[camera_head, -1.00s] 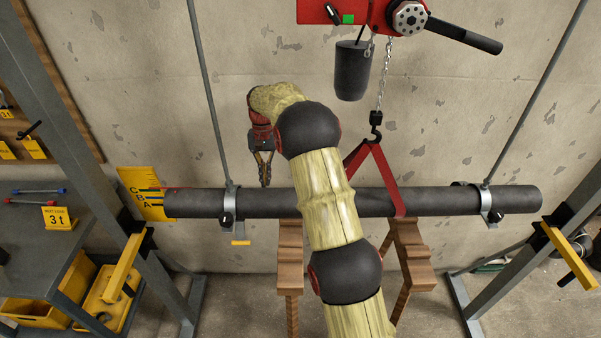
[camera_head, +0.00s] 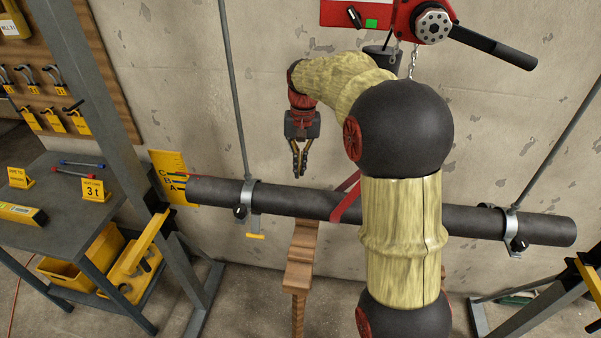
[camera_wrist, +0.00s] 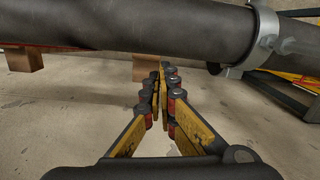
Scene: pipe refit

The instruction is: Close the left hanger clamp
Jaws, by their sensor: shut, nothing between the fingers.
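The left hanger clamp (camera_head: 250,197) is a grey metal band around the dark pipe (camera_head: 300,203), at the foot of the left rod. A strap with a yellow tab (camera_head: 256,236) hangs below the pipe there. In the wrist view a clamp band (camera_wrist: 265,38) wraps the pipe at upper right, with a metal flange beside it. My gripper (camera_head: 300,172) points down, appearing above and right of the left clamp, apart from it. Its fingertips (camera_wrist: 163,68) are together and empty. Whether the clamp's latch is engaged cannot be told.
The right hanger clamp (camera_head: 503,229) holds the pipe's other end. A red sling (camera_head: 347,204) from the chain hoist (camera_head: 432,22) loops around the pipe, partly hidden by my arm. A wooden stand (camera_head: 302,262) is below. A tool cart (camera_head: 75,215) and a grey post are at left.

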